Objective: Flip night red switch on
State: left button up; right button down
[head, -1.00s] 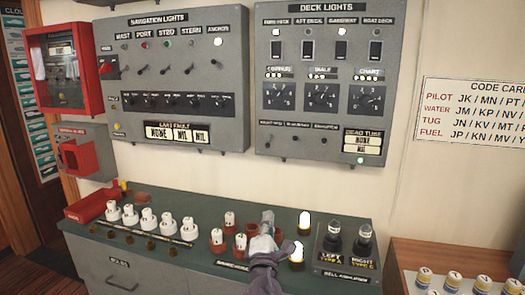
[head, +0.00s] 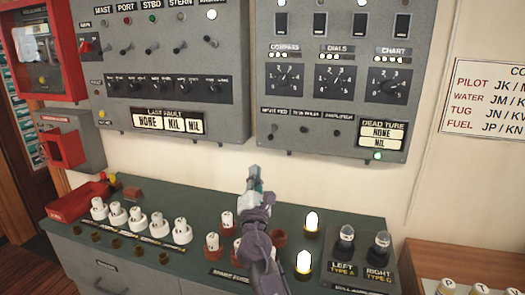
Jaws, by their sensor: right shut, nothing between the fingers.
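The night red switch (head: 273,130) is a small dark toggle under its label at the lower left of the grey deck lights panel (head: 420,75). It is the leftmost of three small toggles in that row. Its lever position is too small to tell. My right gripper (head: 256,172) is shut and empty. It points up, in front of the wall and below the panel's lower edge. In the picture it is below and slightly left of the switch, apart from it. My left gripper is not in view.
A dimmer toggle (head: 304,131) and an amplifier toggle (head: 337,133) sit right of the switch. Three dials (head: 334,80) are above. The navigation lights panel (head: 165,85) is on the left. Below, the green counter (head: 195,258) holds several white bulbs and two lit lamps (head: 312,222).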

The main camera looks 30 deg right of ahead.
aim_at(273, 132)
jog(key=w+d+r+p, duration=0.2)
jog(key=d, duration=0.1)
jog(key=w+d+r+p, duration=0.2)
jog(key=w+d+r, duration=0.1)
jog(key=shift+w+r, duration=0.1)
jog(key=shift+r, duration=0.2)
pick_arm(q)
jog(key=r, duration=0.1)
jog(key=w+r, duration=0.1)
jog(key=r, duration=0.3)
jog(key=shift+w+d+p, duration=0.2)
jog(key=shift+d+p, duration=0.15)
jog(key=shift+p, duration=0.05)
pick_arm(e)
jog(key=shift+s, duration=0.4)
